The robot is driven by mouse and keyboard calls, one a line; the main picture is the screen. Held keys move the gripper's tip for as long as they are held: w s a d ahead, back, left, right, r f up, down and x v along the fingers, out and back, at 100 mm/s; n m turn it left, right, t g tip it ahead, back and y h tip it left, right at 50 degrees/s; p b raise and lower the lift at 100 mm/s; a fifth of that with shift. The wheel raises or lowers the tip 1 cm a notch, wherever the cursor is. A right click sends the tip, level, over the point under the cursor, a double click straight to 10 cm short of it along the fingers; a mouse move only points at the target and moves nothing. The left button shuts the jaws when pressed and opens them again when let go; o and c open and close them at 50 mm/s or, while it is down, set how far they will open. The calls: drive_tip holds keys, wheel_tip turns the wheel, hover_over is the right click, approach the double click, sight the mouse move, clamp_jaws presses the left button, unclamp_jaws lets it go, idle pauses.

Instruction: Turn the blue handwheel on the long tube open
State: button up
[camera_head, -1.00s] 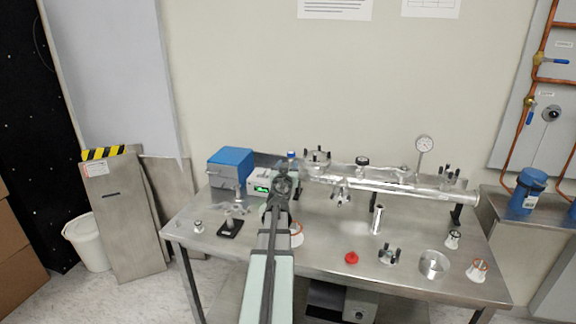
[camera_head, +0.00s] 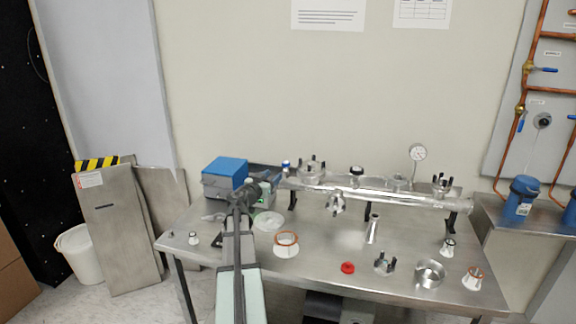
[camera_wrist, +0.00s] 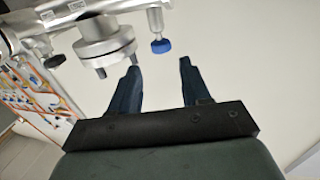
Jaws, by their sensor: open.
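The long tube (camera_head: 375,196) lies horizontally above the steel table on dark supports. The small blue handwheel (camera_head: 286,163) is at its left end, on top of a short white neck. In the wrist view the blue handwheel (camera_wrist: 161,46) shows on a metal stem off the tube (camera_wrist: 60,14). My gripper (camera_wrist: 158,78) is open and empty, with the handwheel beyond its fingertips and between them in the picture, not touched. In the head view my gripper (camera_head: 252,188) is seen from behind, left of the handwheel and lower; its fingers are hard to make out.
A flange with bolts (camera_wrist: 103,50) is close to the left finger in the wrist view. A blue-topped box (camera_head: 226,172) stands behind my arm. A pressure gauge (camera_head: 417,154) rises from the tube. A red cap (camera_head: 347,268) and a metal ring (camera_head: 430,273) lie on the table.

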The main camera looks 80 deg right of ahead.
sight(288, 164)
drive_tip(key=x, duration=1.3)
drive_tip(key=shift+d, duration=0.1)
drive_tip(key=shift+c, duration=0.4)
drive_tip(key=c, duration=0.6)
